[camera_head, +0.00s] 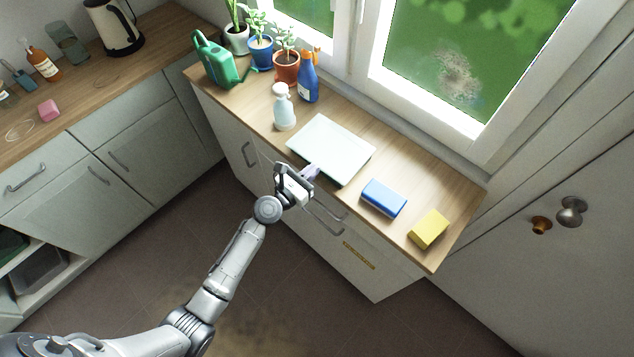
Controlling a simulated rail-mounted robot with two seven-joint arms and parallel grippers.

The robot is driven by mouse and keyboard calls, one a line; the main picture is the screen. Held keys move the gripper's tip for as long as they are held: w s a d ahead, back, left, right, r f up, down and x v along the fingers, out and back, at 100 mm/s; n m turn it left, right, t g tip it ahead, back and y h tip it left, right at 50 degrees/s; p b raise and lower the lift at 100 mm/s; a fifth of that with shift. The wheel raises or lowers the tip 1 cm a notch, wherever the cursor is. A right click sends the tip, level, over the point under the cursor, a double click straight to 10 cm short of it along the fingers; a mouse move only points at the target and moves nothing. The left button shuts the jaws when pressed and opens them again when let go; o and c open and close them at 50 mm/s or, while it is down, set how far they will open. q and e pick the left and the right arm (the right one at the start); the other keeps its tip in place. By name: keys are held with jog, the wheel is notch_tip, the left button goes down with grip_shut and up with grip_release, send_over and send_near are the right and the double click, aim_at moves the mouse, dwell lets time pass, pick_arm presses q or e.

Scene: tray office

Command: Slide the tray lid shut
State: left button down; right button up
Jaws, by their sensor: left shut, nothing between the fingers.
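A pale, flat rectangular tray (331,148) lies on the wooden counter below the window. Its top looks like one plain light surface; I cannot tell the lid apart from the tray or see how far it is slid. My left gripper (311,172) is at the tray's near left edge, with its fingers shut and empty. A small lilac patch shows at the fingertips; I cannot tell what it is or whether the fingers touch the tray. My right gripper is out of view.
A blue sponge-like block (384,198) and a yellow block (428,229) lie right of the tray. A pale spray bottle (284,110), a blue spray bottle (308,80), a green watering can (214,62) and potted plants stand left and behind. The window (450,60) borders the counter's back.

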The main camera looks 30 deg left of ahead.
pick_arm(q)
jog(key=shift+w, duration=0.1)
jog(key=shift+a, duration=0.1)
jog(key=v, duration=1.4)
